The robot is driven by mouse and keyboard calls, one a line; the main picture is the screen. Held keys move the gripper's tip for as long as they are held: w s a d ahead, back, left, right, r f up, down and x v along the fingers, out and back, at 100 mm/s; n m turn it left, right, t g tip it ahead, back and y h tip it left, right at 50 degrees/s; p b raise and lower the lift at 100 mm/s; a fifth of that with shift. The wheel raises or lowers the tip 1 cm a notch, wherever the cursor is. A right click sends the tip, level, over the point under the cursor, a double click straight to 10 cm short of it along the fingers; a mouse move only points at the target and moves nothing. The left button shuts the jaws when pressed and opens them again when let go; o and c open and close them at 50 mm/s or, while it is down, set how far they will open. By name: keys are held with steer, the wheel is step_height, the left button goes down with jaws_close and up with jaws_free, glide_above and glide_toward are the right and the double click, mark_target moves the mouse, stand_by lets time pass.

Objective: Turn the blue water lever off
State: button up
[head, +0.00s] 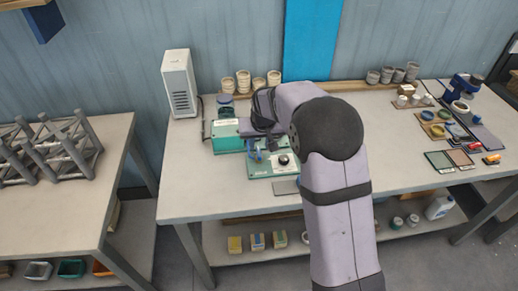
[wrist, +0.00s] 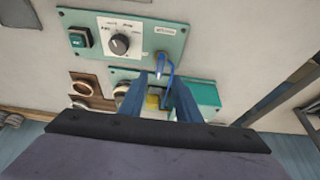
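The blue water lever (wrist: 161,64) sits at the lower right of a teal control panel (wrist: 90,33) in the wrist view, below a small printed label. My gripper (wrist: 158,84) has two blue fingers spread apart, one on each side of the lever's line. The lever's tip shows just ahead of the gap between the fingertips; I cannot tell if they touch it. In the head view my gripper (head: 262,148) is low over the teal panel (head: 263,170), and the lever cannot be told from the fingers there.
A teal box (head: 227,139) stands behind the panel. A white tower unit (head: 180,84) stands at the back left. The bench front left of the panel is clear.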

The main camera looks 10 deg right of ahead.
mark_target(259, 152)
steer(key=shift+p+x, duration=0.9)
steer(key=shift+x, duration=1.95)
steer(key=shift+c, duration=0.5)
jaws_close()
